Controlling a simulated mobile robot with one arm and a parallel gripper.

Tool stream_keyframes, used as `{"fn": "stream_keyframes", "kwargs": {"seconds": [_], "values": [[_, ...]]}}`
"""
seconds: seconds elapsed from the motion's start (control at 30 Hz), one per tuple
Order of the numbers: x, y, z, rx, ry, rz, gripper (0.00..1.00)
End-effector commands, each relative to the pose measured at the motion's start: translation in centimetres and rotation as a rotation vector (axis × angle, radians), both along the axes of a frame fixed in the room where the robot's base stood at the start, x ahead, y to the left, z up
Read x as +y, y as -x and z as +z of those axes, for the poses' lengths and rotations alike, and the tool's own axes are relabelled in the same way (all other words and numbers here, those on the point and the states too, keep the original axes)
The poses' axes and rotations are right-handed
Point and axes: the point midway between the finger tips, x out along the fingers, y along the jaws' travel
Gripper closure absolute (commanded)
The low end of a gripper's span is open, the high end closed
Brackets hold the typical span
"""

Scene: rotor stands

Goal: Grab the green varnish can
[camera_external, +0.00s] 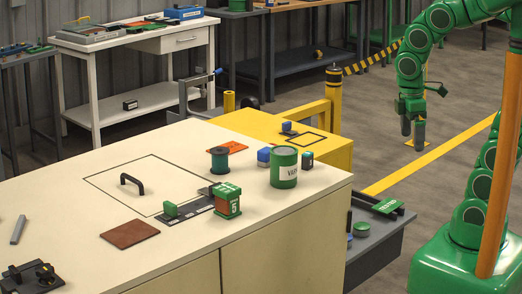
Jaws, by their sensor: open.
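The green varnish can (284,168) stands upright on the cream worktop near its right corner. It has a pale label with dark lettering, partly turned out of sight. My gripper (413,128) hangs from the green arm at the upper right, pointing down above the floor. It is open and empty, well to the right of the can and apart from it.
A yellow cabinet (325,150) is behind; a grey shelf (378,238) sits lower right.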

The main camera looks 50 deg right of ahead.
Motion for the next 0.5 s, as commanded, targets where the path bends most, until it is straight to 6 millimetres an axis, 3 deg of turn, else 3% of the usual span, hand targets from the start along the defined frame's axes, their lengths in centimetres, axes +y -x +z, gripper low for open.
{"fn": "stream_keyframes", "kwargs": {"seconds": [0.5], "values": [[6.8,-11.5,0.0,-0.105,0.031,1.266,0.00]]}}
